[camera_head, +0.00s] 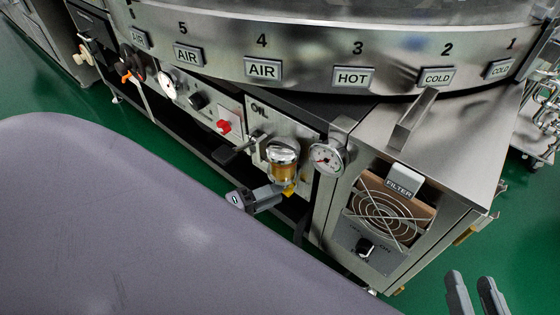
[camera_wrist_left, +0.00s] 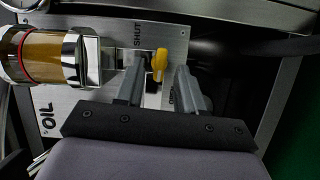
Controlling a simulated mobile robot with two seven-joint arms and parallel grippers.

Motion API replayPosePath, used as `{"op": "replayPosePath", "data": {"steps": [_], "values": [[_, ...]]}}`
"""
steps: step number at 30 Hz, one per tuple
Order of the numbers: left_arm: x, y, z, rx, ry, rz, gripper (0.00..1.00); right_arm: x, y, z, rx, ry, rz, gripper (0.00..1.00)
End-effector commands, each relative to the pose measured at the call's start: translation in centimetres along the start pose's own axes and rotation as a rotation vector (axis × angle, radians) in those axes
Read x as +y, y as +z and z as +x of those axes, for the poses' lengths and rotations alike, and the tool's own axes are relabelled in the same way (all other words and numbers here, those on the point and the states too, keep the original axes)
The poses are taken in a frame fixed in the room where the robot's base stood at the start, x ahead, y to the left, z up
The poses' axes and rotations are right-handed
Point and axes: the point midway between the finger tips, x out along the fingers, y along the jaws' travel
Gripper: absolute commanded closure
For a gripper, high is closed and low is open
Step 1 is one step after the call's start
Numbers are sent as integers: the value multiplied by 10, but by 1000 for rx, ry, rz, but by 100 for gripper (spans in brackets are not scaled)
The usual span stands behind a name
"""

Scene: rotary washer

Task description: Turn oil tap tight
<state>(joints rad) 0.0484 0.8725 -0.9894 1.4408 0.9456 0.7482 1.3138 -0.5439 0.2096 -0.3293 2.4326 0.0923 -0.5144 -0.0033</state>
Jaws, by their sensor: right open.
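The oil tap is a small yellow handle (camera_head: 290,188) below the amber oil cup (camera_head: 285,167) on the washer's front panel. In the left wrist view the yellow handle (camera_wrist_left: 159,62) lies between SHUT and OPEN labels. My left gripper (camera_head: 272,194) is at the tap; in the wrist view its two fingers (camera_wrist_left: 160,80) are apart, one on each side of the handle, with gaps showing. Whether a finger touches it is unclear. My right gripper (camera_head: 474,292) is open and empty at the bottom right, far from the tap.
A pressure gauge (camera_head: 326,157) is right of the oil cup, and a black lever (camera_head: 236,151) is to its left. The filter box (camera_head: 390,215) with a fan grille stands further right. The big steel drum (camera_head: 320,45) overhangs the panel. Green floor is free at lower right.

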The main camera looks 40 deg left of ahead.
Motion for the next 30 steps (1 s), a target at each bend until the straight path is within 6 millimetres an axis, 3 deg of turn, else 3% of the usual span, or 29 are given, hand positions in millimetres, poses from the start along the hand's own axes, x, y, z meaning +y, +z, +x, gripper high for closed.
{"op": "replayPosePath", "data": {"steps": [6,14,15,18,30], "values": [[-1,0,20,1,1,-1,62,3,1,-3,18,12,-31,57],[0,0,22,0,0,0,62,3,0,-3,21,13,-35,57],[0,0,22,0,0,0,68,3,0,-3,21,13,-35,57],[0,0,22,0,0,0,100,3,0,-3,21,13,-35,57],[2,0,21,1,-18,39,100,0,-5,-4,5,-1,-10,57]]}}
